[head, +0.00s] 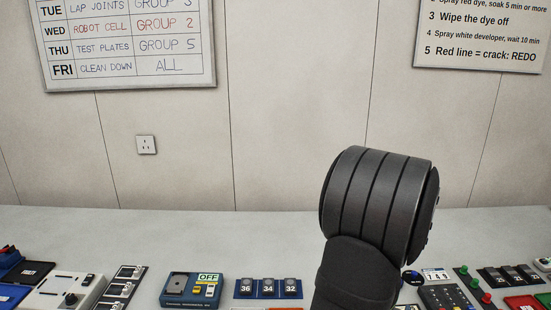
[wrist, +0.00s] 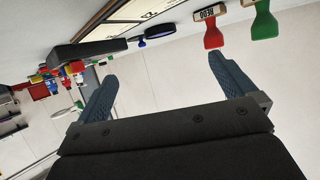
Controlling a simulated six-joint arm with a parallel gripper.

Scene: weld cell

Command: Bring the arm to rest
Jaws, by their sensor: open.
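My arm (head: 378,215) rises at the right of the middle in the head view, a thick dark grey ribbed joint standing above the bench. My gripper is outside the head view. In the wrist view my gripper (wrist: 168,85) shows with its two blue-grey fingers set wide apart. Nothing is between the fingers. The wrist view is strongly tilted, and I cannot tell how far the fingers are from the things behind them.
The bench (head: 180,240) is bare along the back. Along its front stand a device marked OFF (head: 192,289), a blue numbered rack (head: 268,288) and a keypad (head: 455,297). The wrist view shows a red stamp-like thing (wrist: 212,38) and a green one (wrist: 264,25).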

